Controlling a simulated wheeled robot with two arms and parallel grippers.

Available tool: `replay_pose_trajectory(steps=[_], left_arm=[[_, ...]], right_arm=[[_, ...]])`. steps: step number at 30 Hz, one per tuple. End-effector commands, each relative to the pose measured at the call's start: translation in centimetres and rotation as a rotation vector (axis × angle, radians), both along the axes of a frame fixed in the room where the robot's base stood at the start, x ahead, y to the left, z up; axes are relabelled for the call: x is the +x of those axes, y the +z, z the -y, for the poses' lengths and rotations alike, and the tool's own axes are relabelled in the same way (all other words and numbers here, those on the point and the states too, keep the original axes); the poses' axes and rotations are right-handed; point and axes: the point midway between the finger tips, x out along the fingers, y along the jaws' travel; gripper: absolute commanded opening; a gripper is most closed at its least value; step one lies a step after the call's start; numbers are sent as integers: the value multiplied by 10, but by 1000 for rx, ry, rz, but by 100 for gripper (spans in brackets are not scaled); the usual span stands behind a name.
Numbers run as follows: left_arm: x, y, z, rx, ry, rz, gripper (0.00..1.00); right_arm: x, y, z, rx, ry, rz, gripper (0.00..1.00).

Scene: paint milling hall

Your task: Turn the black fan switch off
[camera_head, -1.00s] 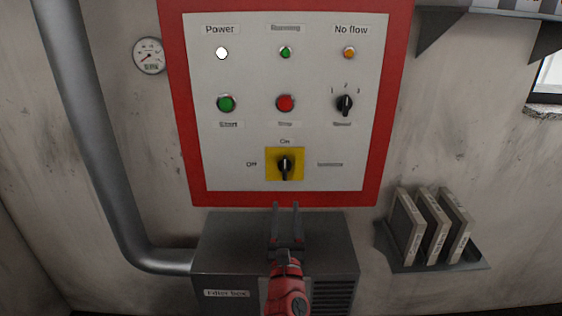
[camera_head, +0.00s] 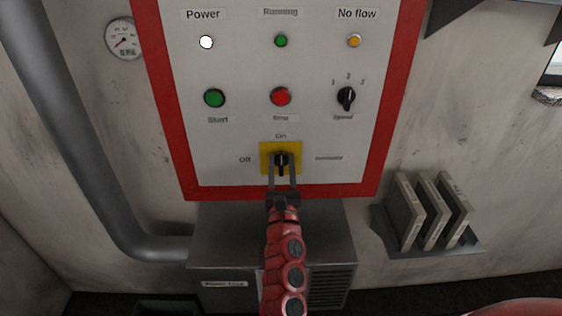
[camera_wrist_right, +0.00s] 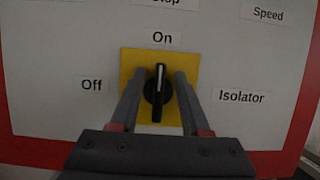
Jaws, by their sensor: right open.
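The black fan switch (camera_head: 281,160) is a rotary knob on a yellow square plate (camera_head: 266,147), low on the red-framed panel. In the right wrist view the knob (camera_wrist_right: 158,92) stands upright, its white mark pointing up at the "On" label (camera_wrist_right: 162,38). The "Off" label (camera_wrist_right: 91,85) is to its left. My right gripper (camera_head: 282,162) is open, with one finger on each side of the knob. In the wrist view its fingertips (camera_wrist_right: 159,80) flank the knob; I cannot tell whether they touch it. My left gripper is not in view.
Above are a green start button (camera_head: 214,98), a red stop button (camera_head: 280,96) and a speed knob (camera_head: 346,98). A grey box (camera_head: 225,250) sits under the panel. A pipe (camera_head: 70,130) runs at left; a rack of binders (camera_head: 433,212) hangs at right.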

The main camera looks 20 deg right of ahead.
Motion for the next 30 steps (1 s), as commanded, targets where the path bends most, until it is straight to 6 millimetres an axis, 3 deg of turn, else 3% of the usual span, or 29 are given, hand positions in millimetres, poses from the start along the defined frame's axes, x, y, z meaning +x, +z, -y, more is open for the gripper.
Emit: replay_pose_trajectory(steps=[1, 8, 22, 30], left_arm=[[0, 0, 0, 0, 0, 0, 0], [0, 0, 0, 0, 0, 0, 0], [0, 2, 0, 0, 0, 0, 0], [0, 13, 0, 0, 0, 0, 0]], right_arm=[[0, 0, 0, 0, 0, 0, 43], [0, 0, 0, 0, 0, 0, 1], [0, -2, 0, -20, -1, -12, 0], [0, -3, -1, -145, -2, -52, 0]])
